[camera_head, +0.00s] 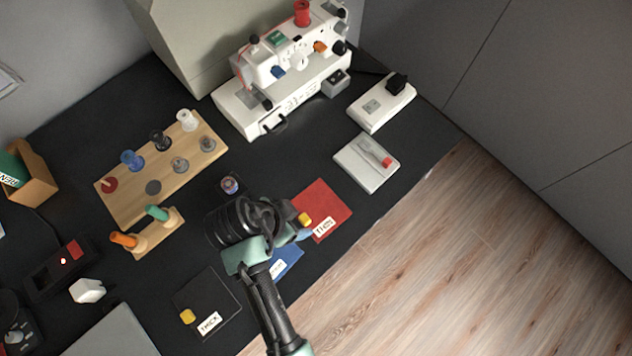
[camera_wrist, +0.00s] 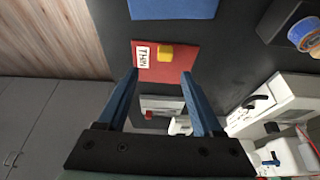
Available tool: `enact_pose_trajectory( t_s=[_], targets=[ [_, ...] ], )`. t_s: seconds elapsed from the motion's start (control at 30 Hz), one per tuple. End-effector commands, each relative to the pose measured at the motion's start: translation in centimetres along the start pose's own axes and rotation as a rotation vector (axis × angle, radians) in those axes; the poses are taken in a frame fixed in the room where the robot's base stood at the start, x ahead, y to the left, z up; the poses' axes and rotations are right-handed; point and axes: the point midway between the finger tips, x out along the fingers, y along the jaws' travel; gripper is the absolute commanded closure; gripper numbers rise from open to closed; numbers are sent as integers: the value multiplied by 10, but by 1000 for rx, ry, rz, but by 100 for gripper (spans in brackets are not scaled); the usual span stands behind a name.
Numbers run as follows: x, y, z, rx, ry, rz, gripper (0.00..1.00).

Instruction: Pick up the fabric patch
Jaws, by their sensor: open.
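Three flat fabric patches lie on the black desk top. The red patch (camera_head: 330,204) has a white label and a yellow block-like piece on it; in the wrist view the red patch (camera_wrist: 165,72) lies beyond my fingertips. The blue patch (camera_head: 287,262) is partly hidden by my arm and shows at the top of the wrist view (camera_wrist: 172,8). A black patch (camera_head: 220,290) also has a label and a yellow piece. My gripper (camera_wrist: 159,76) is open and empty. Its blue fingers (camera_head: 303,235) show near the red patch's lower-left edge; their height above it is unclear.
A white sewing machine (camera_head: 285,75) stands at the back. A wooden spool rack (camera_head: 160,170) stands left. The desk edge and wooden floor (camera_head: 440,260) are at right.

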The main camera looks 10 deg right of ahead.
Motion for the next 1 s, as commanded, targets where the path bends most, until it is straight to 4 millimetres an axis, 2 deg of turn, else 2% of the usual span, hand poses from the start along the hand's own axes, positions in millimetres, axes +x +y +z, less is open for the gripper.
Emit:
enact_pose_trajectory(
  t_s=[0.1,0.33,0.63,0.93,0.97,1.0],
  targets=[
    [15,0,0,1,1,0,32],
    [29,-3,0,0,1,-1,32],
    [66,-7,2,0,1,-2,32],
    [72,-7,2,1,1,-4,32],
    [72,-7,2,1,1,-4,34],
    [72,-7,2,1,1,-4,42]
  ],
)
